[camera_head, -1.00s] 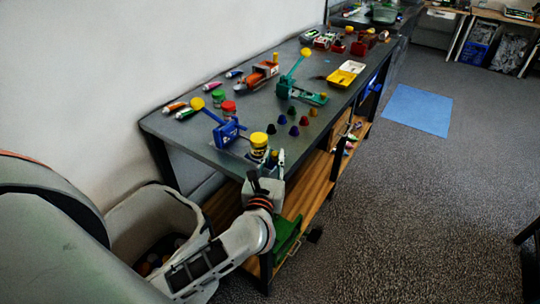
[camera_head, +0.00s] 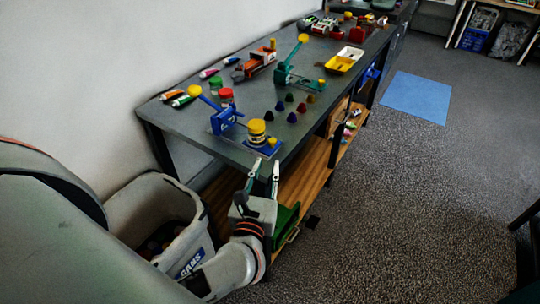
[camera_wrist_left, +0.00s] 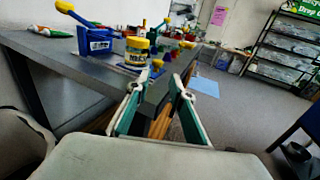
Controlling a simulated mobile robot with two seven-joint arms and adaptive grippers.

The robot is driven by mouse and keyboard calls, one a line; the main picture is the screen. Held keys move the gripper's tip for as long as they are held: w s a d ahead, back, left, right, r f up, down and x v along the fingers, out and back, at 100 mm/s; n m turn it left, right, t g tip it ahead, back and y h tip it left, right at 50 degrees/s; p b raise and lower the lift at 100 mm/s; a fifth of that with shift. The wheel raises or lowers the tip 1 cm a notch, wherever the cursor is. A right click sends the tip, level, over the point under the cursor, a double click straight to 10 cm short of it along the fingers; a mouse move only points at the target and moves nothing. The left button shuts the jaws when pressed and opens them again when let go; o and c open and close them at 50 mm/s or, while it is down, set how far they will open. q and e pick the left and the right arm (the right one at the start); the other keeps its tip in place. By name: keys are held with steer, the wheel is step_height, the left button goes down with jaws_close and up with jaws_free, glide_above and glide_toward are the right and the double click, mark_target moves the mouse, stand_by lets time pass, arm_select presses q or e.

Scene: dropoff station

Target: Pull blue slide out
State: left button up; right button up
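The blue device (camera_head: 223,121) with a yellow-tipped lever stands near the front left corner of the table. A flat blue slide piece (camera_head: 273,151) with a small yellow knob lies beside it at the table edge. A yellow-lidded jar (camera_head: 257,133) stands at this piece and hides part of it. In the left wrist view, the blue device (camera_wrist_left: 96,44), the jar (camera_wrist_left: 136,52) and the yellow knob (camera_wrist_left: 157,64) show beyond the fingers. My left gripper (camera_head: 266,166) is open and empty, just outside the table edge, close to the slide piece. My right gripper is out of view.
A grey bin (camera_head: 150,205) stands on the floor at left. Wooden shelving (camera_head: 300,180) lies under the tabletop.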

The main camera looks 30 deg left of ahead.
arm_select(q)
steer(key=shift+v, duration=1.15)
steer(key=shift+d+r+m+t, duration=0.15)
steer(key=shift+r+m+t, duration=0.2)
steer(key=shift+m, duration=0.45)
steer(key=s+d+f+m+h, duration=0.25)
steer(key=d+m+h, duration=0.25)
steer(key=m, duration=0.9)
steer(key=s+d+f+m+h, duration=0.1)
steer(key=d+f+m+h, duration=0.35)
steer(key=m, duration=0.85)
steer(key=s+a+f+m+g, duration=0.2)
steer(key=s+f+m+g, duration=0.1)
steer(key=f+m, duration=0.4)
steer(key=s+a+f+m+g+y, duration=0.1)
steer(key=s+f+m+g, duration=0.3)
steer(key=f+m, duration=0.4)
step_height(320, 180, down, 4)
steer(key=shift+s+a+f, duration=0.1)
steer(key=shift+s+a, duration=0.65)
